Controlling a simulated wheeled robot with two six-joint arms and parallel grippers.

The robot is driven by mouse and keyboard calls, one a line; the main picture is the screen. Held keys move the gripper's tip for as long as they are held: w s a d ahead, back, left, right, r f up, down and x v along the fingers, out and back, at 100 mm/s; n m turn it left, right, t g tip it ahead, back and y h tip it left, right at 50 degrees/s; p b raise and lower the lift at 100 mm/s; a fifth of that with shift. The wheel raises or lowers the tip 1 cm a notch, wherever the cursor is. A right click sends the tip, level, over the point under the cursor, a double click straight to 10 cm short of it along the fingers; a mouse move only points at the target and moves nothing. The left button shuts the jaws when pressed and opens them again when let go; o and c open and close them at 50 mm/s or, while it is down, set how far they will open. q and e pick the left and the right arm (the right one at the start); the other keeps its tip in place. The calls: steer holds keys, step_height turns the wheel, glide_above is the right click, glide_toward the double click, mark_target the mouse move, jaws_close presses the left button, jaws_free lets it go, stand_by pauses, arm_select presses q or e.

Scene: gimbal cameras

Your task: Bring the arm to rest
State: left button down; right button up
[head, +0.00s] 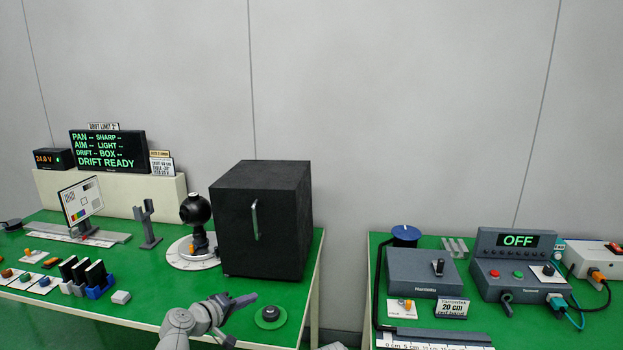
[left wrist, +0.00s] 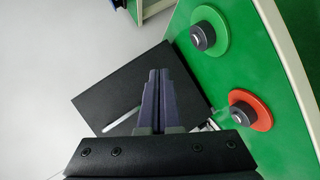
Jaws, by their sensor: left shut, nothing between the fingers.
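My left arm comes in from the bottom of the head view. Its gripper (head: 254,297) is above the front right part of the left green table (head: 140,308), left of a green disc with a black knob (head: 270,318). In the left wrist view the two dark fingers (left wrist: 158,78) lie together, with nothing between them. They overlap the black box (left wrist: 105,80) with the pale handle in that picture; I cannot tell the gap. My right gripper is in neither view.
The black box (head: 290,222) stands at the table's right end, beside a black ball-shaped camera (head: 195,210). The wrist view shows the green disc (left wrist: 222,40) and a red disc (left wrist: 262,118) near the table edge. A gap separates the right table (head: 440,327), which holds control boxes.

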arm_select(q)
steer(key=s+d+f+m+g+b, duration=0.2)
steer(key=s+d+f+m+g, duration=0.25)
steer(key=s+d+f, duration=0.35)
steer(key=s+d+f+m+g+y+b, duration=0.35)
steer(key=s+f+m+g+y, duration=0.4)
steer(key=s+f, duration=0.75)
step_height(320, 180, up, 19)
steer(key=s+y+p, duration=0.1)
steer(key=s+p, duration=0.1)
steer(key=p, duration=1.4)
steer(key=shift+s+a+n, duration=0.2)
steer(key=shift+a+n, duration=0.1)
steer(key=shift+a, duration=0.05)
steer(key=shift+f, duration=0.1)
